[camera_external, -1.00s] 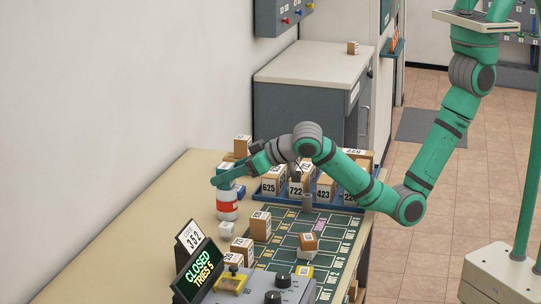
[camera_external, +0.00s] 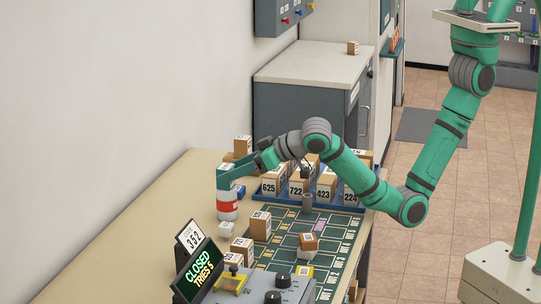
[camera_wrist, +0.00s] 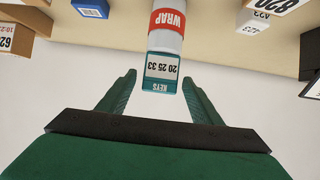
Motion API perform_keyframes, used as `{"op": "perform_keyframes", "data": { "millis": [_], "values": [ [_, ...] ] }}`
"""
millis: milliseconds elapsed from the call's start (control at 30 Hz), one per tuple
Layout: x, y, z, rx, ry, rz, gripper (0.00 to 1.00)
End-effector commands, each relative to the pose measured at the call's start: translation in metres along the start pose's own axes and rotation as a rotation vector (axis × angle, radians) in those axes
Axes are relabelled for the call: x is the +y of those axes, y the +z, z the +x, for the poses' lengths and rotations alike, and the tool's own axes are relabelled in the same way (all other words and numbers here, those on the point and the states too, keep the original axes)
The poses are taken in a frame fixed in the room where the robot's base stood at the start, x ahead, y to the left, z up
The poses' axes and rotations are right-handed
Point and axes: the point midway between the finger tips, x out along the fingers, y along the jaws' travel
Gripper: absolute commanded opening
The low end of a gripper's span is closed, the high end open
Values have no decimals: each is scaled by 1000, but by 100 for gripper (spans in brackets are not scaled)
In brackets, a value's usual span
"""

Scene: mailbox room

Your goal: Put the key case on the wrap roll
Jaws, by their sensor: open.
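The wrap roll (camera_external: 228,208) stands upright on the table, white with a red band. It also shows in the wrist view (camera_wrist: 166,21), with the WRAP label upside down. The key case (camera_wrist: 161,70), teal with a white KEYS label, sits on the roll's end, apparently resting on its top. In the external view, the key case (camera_external: 226,184) is partly hidden by my fingers. My gripper (camera_wrist: 159,84) is open, its fingertips on either side of the case's outer end with visible gaps. In the external view my gripper (camera_external: 230,170) is at the case's top.
A blue tray (camera_external: 343,207) of numbered boxes stands behind the green grid mat (camera_external: 288,222). The sign and control panel (camera_external: 262,288) are at the front. The wall is at left.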

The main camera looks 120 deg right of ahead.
Motion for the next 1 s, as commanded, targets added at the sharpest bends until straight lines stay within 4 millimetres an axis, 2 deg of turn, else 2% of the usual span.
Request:
{"op": "perform_keyframes", "data": {
  "millis": [200, 433, 633, 1000],
  "values": [
    [-1, 0, -46, 2, -3, -1, 59],
    [-1, 0, -81, 2, -2, 0, 59],
    [0, 0, -94, 1, 0, -1, 59],
    [0, 0, -94, 1, 0, -1, 59]
  ]
}}
